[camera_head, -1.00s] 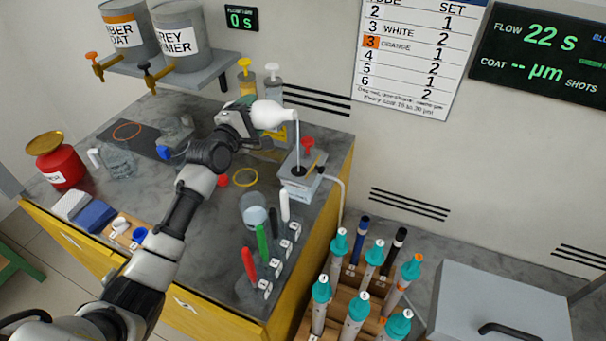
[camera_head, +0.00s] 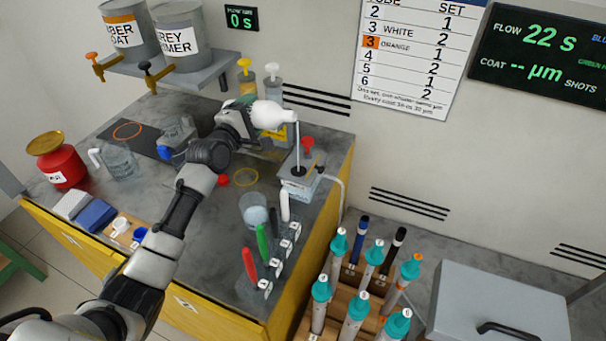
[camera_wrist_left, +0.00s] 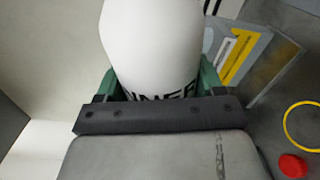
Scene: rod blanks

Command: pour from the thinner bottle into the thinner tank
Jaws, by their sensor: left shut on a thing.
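The thinner bottle (camera_head: 268,115) is white and lies tipped over, nozzle to the right, above the back right of the bench. In the left wrist view the bottle (camera_wrist_left: 155,40) shows part of a dark printed label. My left gripper (camera_head: 246,118) is shut around it; its green fingers also show in the left wrist view (camera_wrist_left: 155,88). A thin pale line of liquid runs from the nozzle down to the dark opening on top of the thinner tank (camera_head: 292,190), a small grey box. The liquid level inside the tank cannot be made out. My right gripper is out of view.
A clear beaker (camera_head: 254,210) and several coloured rods (camera_head: 262,245) stand in front. A yellow ring (camera_head: 244,177) lies nearby.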

